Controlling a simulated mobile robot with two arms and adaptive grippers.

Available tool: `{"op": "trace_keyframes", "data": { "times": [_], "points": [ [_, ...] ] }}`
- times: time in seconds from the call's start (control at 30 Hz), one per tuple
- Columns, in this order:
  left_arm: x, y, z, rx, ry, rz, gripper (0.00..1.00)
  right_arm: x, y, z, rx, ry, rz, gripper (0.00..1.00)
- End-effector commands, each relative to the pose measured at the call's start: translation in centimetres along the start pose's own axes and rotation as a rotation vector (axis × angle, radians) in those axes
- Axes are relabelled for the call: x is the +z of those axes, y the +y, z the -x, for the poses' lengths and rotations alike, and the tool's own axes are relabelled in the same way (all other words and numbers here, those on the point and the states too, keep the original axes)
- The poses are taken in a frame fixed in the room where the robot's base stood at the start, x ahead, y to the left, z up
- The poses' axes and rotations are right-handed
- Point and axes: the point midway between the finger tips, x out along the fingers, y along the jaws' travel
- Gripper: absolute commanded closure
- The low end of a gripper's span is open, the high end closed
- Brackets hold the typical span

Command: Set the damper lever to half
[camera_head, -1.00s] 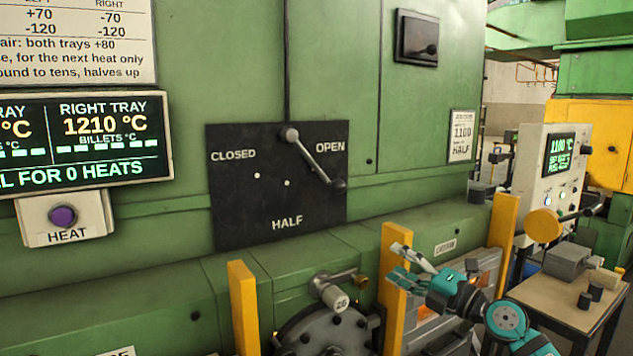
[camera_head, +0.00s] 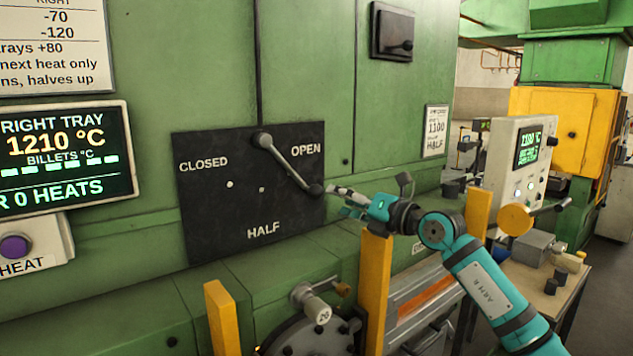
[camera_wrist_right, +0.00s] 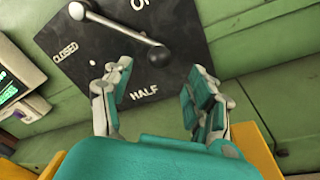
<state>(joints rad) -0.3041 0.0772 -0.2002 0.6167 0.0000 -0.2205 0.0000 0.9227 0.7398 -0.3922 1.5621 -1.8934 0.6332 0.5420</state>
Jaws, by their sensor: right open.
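The damper lever (camera_head: 287,165) is a grey rod on a black plate (camera_head: 205,210) marked CLOSED, OPEN and HALF. It slants from a round silver end at the upper left down to a black knob (camera_head: 316,190) under the word OPEN. My right gripper (camera_head: 338,200) is open just right of the knob. In the right wrist view the black knob (camera_wrist_right: 160,54) shows ahead, between and slightly beyond the spread fingertips of the right gripper (camera_wrist_right: 158,75). Nothing is between the fingers, and I cannot tell whether one touches the knob. My left gripper is out of view.
Yellow posts (camera_head: 375,290) stand below and in front of the plate. A round hatch with a handle (camera_head: 312,302) is below. A control box (camera_head: 525,165) and small table (camera_head: 575,290) are at the right. A small notice (camera_head: 436,132) mentions HALF.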

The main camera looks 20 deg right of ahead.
Motion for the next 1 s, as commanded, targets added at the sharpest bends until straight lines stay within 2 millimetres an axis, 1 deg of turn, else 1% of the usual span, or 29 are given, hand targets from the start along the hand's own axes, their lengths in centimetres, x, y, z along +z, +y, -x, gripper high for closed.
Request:
{"op": "trace_keyframes", "data": {
  "times": [0.03, 0.2, 0.3, 0.4, 0.57, 0.83, 0.87, 1.0],
  "points": [
    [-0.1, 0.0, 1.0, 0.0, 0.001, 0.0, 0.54, 0.4, 0.4, -1.3, 0.002, 0.0, -0.005, 0.41],
    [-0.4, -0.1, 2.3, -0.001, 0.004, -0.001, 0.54, 0.3, 0.3, -4.8, 0.002, -0.001, -0.005, 0.41],
    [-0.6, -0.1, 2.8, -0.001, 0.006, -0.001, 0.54, 0.2, 0.2, -6.3, 0.001, 0.0, -0.003, 0.41],
    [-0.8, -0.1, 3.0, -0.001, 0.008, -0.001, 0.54, 0.2, 0.1, -7.4, 0.001, -0.001, -0.004, 0.41],
    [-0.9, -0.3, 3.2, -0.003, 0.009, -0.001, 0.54, 0.1, 0.0, -8.3, 0.001, -0.001, -0.001, 0.41],
    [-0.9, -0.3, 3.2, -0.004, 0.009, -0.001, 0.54, 0.0, 0.0, -8.4, 0.001, -0.001, 0.0, 0.41],
    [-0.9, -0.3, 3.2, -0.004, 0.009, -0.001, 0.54, 0.0, 0.0, -8.4, 0.001, -0.001, 0.0, 0.44],
    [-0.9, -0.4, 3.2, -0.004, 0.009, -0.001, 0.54, 0.0, 0.0, -8.4, 0.001, -0.001, -0.001, 0.62]
  ]
}}
